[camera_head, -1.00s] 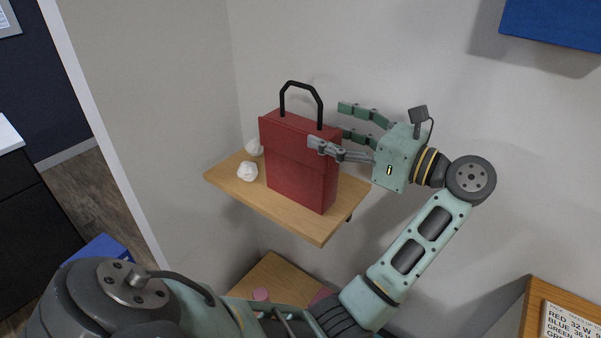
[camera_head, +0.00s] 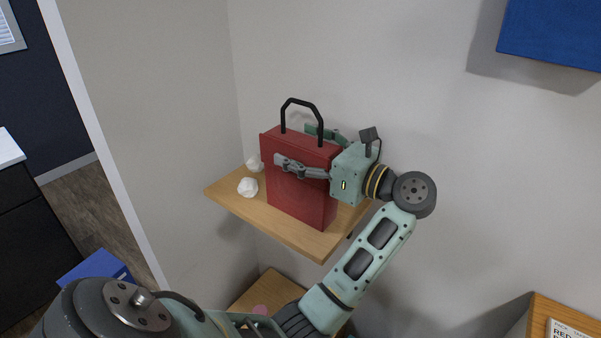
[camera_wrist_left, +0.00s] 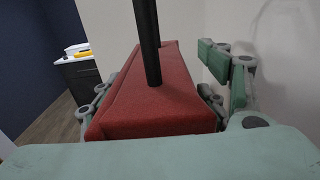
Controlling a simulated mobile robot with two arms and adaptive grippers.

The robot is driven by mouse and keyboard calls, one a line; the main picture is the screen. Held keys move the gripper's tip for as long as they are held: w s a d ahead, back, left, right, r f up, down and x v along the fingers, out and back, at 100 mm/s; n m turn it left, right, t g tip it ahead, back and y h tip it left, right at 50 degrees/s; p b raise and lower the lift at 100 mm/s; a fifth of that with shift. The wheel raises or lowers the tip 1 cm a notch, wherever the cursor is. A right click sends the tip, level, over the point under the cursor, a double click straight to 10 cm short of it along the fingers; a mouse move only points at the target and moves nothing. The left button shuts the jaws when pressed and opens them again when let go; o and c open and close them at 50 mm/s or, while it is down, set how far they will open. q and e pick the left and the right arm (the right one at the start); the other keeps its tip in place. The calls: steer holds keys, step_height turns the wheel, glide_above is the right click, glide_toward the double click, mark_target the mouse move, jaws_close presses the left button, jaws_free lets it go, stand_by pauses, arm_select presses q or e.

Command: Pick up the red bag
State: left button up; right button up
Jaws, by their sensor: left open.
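The red bag (camera_head: 300,189) stands upright on a wooden wall shelf (camera_head: 252,213), its black handle (camera_head: 302,103) sticking up. My left gripper (camera_head: 298,151) is open around the upper part of the bag, coming from the right. One grey finger lies along the front face and the green fingers reach behind it. In the left wrist view the red bag (camera_wrist_left: 155,95) sits between the fingers, with a gap to the green fingers at right. Whether the front finger touches the bag is not clear. My right gripper is not in view.
Two white lumpy objects (camera_head: 248,187) lie on the shelf left of the bag. A lower wooden surface (camera_head: 268,292) is below. A blue box (camera_head: 552,32) is on the wall at upper right, and another blue box (camera_head: 97,267) is at lower left.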

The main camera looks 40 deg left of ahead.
arm_select(q)
steer(key=shift+d, duration=0.1)
steer(key=shift+c, duration=0.7)
jaws_close()
